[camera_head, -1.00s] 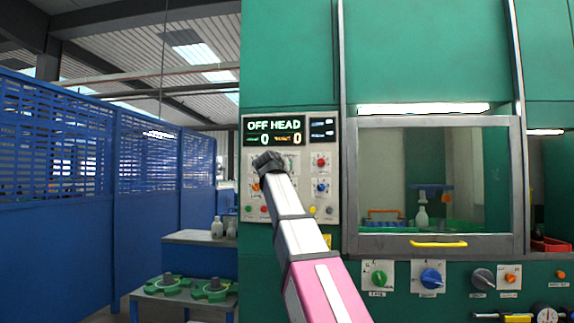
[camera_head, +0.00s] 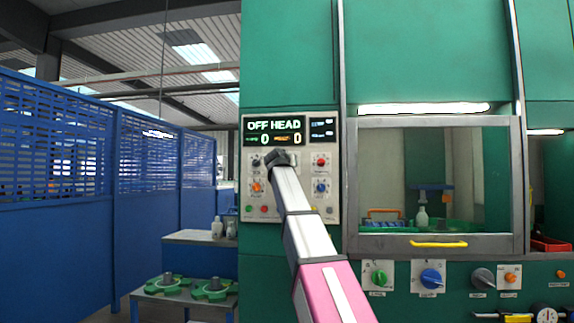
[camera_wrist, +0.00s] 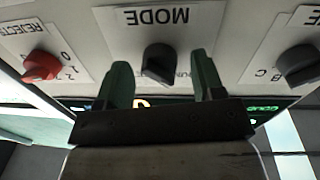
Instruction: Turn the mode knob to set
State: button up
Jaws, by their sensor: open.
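The mode knob (camera_wrist: 159,63) is black and sits under an upside-down MODE label (camera_wrist: 157,17) in the wrist view. My gripper (camera_wrist: 164,84) is open, with one green finger on each side of the knob and a gap to it on both sides. Whether the fingertips reach the knob's depth I cannot tell. In the head view my gripper (camera_head: 278,157) is in front of the control panel (camera_head: 291,205) and hides the mode knob. The knob's position marks are mostly hidden.
A red REJECTS knob (camera_wrist: 41,66) and a black knob (camera_wrist: 299,64) marked with letters flank the mode knob. More knobs and buttons lie lower on the panel. A glazed cabinet window (camera_head: 435,180) stands to the right; a blue fence (camera_head: 60,200) is at the left.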

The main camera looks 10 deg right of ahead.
jog(key=shift+w+d, duration=0.1)
jog(key=shift+w, duration=0.15)
jog(key=c, duration=0.9)
jog(key=shift+m, duration=0.4)
jog(key=m, duration=0.3)
jog(key=shift+m, duration=0.4)
jog(key=m, duration=0.4)
jog(key=shift+r+y, duration=0.1)
jog(key=shift+y, duration=0.2)
jog(key=m, duration=0.4)
jog(key=shift+m+y, duration=0.3)
jog(key=m, duration=0.3)
jog(key=shift+m, duration=0.4)
